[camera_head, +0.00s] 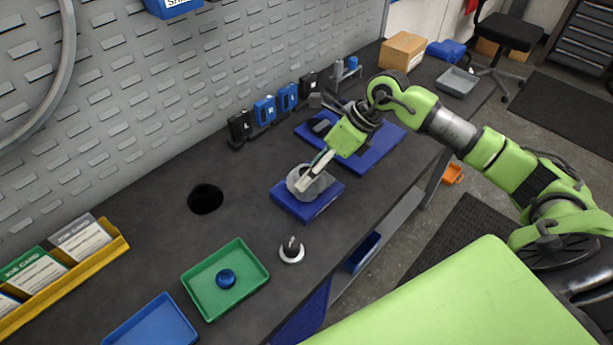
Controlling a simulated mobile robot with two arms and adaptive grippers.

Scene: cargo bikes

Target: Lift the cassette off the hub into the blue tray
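A grey round part (322,187), which looks like the cassette on its hub, sits on a blue block (309,207) at the middle of the bench. I cannot tell cassette and hub apart. My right gripper (304,183) reaches down from the upper right, and its pale fingers are at the grey part and cover some of it. Whether they grip it is not clear. A blue tray (152,324) lies at the bottom left, partly cut off by the frame edge; its visible floor is empty. My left gripper is not in view.
A green tray (225,279) holds a round blue piece (226,279). A black round item (205,199), a yellow card rack (70,274) and a blue mat (382,148) are also on the bench.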

